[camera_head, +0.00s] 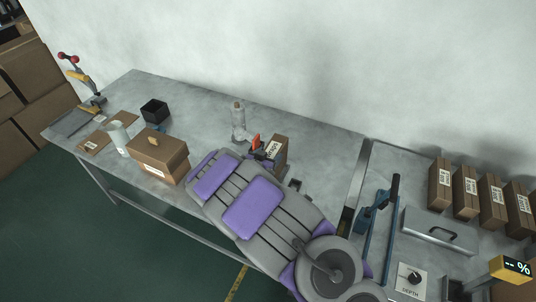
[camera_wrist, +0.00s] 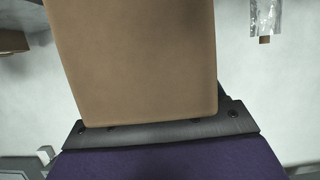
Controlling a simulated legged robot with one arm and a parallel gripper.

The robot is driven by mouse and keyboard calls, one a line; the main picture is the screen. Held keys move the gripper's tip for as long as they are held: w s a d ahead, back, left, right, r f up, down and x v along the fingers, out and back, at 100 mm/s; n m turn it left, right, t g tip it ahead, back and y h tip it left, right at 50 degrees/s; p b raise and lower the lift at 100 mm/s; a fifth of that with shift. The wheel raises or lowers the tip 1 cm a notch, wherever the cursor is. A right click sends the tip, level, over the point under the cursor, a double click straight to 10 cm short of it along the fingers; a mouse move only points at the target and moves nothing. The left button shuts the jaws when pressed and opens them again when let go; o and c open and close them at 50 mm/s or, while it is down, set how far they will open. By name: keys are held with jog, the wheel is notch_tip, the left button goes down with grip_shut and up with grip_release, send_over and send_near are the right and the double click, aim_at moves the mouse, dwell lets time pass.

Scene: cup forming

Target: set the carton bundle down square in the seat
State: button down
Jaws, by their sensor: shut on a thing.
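A brown carton bundle (camera_head: 278,150) with a white label shows just beyond my arm in the head view. In the wrist view a plain brown carton face (camera_wrist: 140,60) fills the upper middle, slightly tilted. My gripper (camera_wrist: 165,128) shows as a dark bar right against the carton's lower edge, and it is shut on the bundle. Its fingertips are hidden by the carton. My arm covers much of the bench around it in the head view. I cannot make out the seat or whether the bundle touches it.
A red-orange handle (camera_head: 256,142) and a clear bottle (camera_head: 238,122) stand left of the bundle. Several labelled cartons (camera_head: 465,190) and a blue lever device (camera_head: 372,222) are at right.

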jog(key=shift+f+b, duration=0.4)
jog(key=shift+f, duration=1.35)
jog(key=shift+c, duration=0.2)
grip_release()
jog(key=p+v, duration=0.1)
jog(key=v, duration=1.6)
jog(key=shift+p, duration=0.35)
jog(key=shift+s+a, duration=0.1)
jog(key=shift+a, duration=0.05)
